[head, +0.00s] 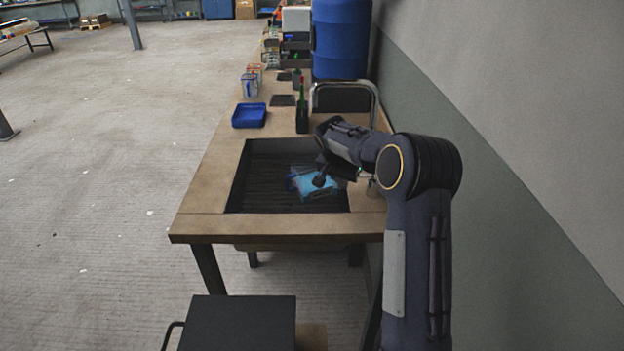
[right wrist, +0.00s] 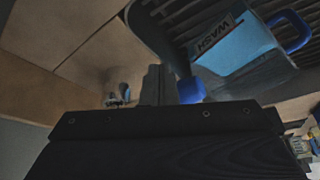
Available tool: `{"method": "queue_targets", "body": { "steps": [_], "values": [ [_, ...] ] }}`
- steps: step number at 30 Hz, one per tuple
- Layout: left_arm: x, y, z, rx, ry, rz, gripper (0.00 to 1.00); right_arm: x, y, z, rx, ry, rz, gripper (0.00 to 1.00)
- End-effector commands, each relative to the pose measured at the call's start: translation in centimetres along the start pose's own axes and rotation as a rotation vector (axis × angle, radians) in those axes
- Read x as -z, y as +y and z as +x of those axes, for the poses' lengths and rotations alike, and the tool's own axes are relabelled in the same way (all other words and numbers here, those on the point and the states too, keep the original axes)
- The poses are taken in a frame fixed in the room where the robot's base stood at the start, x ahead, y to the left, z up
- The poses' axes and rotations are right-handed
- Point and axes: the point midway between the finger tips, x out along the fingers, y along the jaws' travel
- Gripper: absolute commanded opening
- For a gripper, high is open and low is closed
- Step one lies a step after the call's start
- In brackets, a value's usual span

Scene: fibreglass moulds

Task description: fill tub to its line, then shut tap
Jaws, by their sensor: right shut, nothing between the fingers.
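The light-blue tub (head: 316,185) sits in the sunken dark basin (head: 262,170) of the bench. In the right wrist view the tub (right wrist: 235,50) bears a WASH label, with a blue handle (right wrist: 292,32) at its right. Its fill line and water level cannot be made out. My right gripper (head: 320,180) is over the tub, shut and empty; its fingers (right wrist: 160,85) also show in the right wrist view. A blue piece (right wrist: 190,90) appears beside the fingers; whether it is a tap part or the tub's is unclear. My left gripper is out of view.
A small grey fitting (head: 372,188) stands right of the basin, partly hidden by my arm. The wall is close on the right.

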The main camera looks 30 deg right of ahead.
Motion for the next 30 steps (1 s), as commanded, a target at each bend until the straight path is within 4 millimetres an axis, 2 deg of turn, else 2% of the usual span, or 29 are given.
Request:
{"method": "queue_targets", "body": {
  "steps": [5,25,30],
  "values": [
    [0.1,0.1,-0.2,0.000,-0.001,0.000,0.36,0.2,0.1,-0.8,0.001,0.002,0.001,0.00],
    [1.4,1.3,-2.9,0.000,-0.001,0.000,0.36,1.4,1.0,-7.4,0.001,0.001,0.001,0.00],
    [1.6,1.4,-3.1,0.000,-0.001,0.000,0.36,1.5,1.2,-8.1,-0.001,0.000,0.001,0.00]
  ]
}}
